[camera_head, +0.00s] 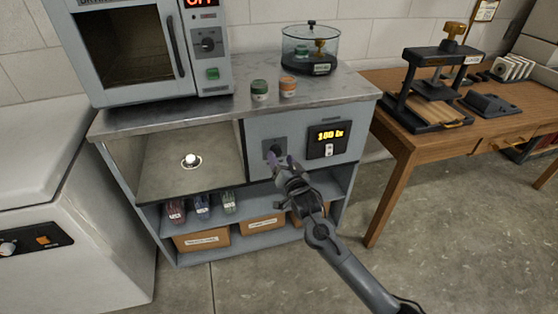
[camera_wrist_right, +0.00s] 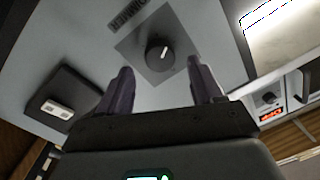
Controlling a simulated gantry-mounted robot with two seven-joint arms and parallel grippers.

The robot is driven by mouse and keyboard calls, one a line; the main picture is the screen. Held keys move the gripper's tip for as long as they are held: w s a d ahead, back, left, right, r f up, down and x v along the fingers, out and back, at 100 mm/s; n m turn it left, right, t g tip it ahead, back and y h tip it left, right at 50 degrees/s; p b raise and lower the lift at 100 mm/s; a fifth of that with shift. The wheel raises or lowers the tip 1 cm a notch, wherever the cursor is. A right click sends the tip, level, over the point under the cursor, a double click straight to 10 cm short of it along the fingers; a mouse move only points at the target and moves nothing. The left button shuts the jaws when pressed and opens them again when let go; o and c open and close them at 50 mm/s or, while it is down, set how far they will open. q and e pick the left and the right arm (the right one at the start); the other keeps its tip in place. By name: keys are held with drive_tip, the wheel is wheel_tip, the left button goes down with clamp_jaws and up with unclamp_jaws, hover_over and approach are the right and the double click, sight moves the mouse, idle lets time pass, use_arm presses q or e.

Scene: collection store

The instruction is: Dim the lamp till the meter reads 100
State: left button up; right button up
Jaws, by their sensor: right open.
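The dimmer knob (camera_wrist_right: 158,55) is a dark round dial with a white pointer line on a grey square plate. My right gripper (camera_wrist_right: 160,85) is open, its two fingers apart on either side below the knob in the wrist view, not closed on it. In the head view the right gripper (camera_head: 277,158) is in front of the plate (camera_head: 274,146) and hides much of the knob. A small white dome (camera_head: 191,161) sits in the lit bay.
An oven (camera_head: 135,48) stands on the metal-topped cabinet (camera_head: 225,95). Two small jars (camera_head: 260,90) and a glass-covered vessel (camera_head: 310,48) are there too. Bottles and boxes (camera_head: 203,239) fill the lower shelves. A wooden table (camera_head: 400,125) with a press is on the right.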

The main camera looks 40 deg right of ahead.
sight(276, 151)
drive_tip(key=shift+b+x, duration=0.45)
drive_tip(key=shift+x, duration=0.9)
drive_tip(key=shift+c, duration=0.5)
drive_tip(key=c, duration=1)
